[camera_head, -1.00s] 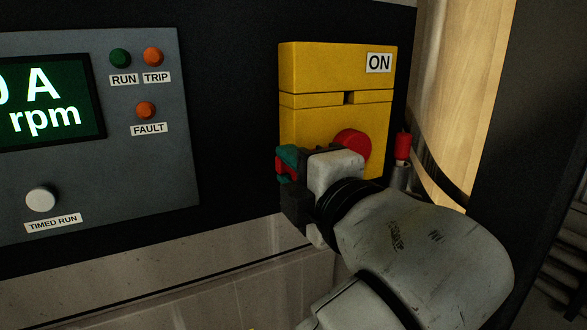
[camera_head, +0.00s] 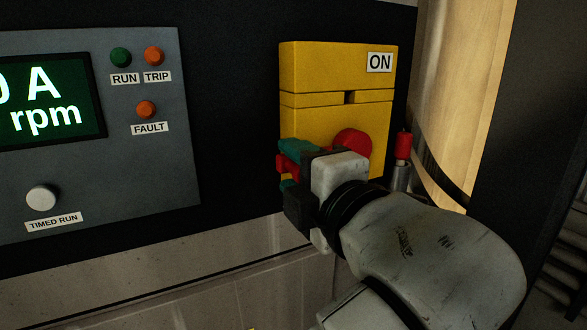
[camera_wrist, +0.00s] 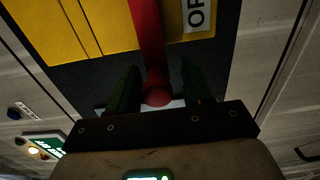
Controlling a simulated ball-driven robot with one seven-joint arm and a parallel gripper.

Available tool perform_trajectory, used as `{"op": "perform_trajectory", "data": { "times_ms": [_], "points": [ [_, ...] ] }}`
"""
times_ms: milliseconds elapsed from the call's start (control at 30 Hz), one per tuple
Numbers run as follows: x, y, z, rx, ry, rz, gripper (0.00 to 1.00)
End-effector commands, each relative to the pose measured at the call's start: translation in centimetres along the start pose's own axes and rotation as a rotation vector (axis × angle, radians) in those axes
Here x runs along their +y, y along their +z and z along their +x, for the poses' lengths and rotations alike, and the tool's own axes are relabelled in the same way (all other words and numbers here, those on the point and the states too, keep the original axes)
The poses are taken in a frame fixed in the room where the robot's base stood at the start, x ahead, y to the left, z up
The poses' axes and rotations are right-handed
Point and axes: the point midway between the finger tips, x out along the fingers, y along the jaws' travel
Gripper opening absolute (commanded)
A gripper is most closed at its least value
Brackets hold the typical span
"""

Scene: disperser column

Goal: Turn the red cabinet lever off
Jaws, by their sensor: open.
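The red lever (camera_wrist: 147,35) runs down from the top of the wrist view and ends in a round red knob (camera_wrist: 157,95). My gripper (camera_wrist: 158,80) is open, with one dark green finger on each side of the knob. In the head view my gripper (camera_head: 287,163) is at the lower left of the yellow switch box (camera_head: 325,72), with red showing between the green fingers. The lever's red round hub (camera_head: 351,143) shows on the box; my gripper hides part of the lever. Whether the fingers touch it, I cannot tell.
An ON label (camera_head: 379,62) is at the box's upper right. A partly cut-off OFF label (camera_wrist: 196,14) shows in the wrist view. A grey control panel (camera_head: 95,175) is on the left. A red-topped metal part (camera_head: 403,146) stands close to the box's right side.

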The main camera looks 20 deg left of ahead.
Motion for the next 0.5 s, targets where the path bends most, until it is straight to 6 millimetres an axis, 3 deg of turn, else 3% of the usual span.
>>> {"op": "perform_trajectory", "data": {
  "times_ms": [500],
  "points": [
    [-0.1,0.0,-8.8,0.0,0.0,0.0,0.5]
  ]
}}
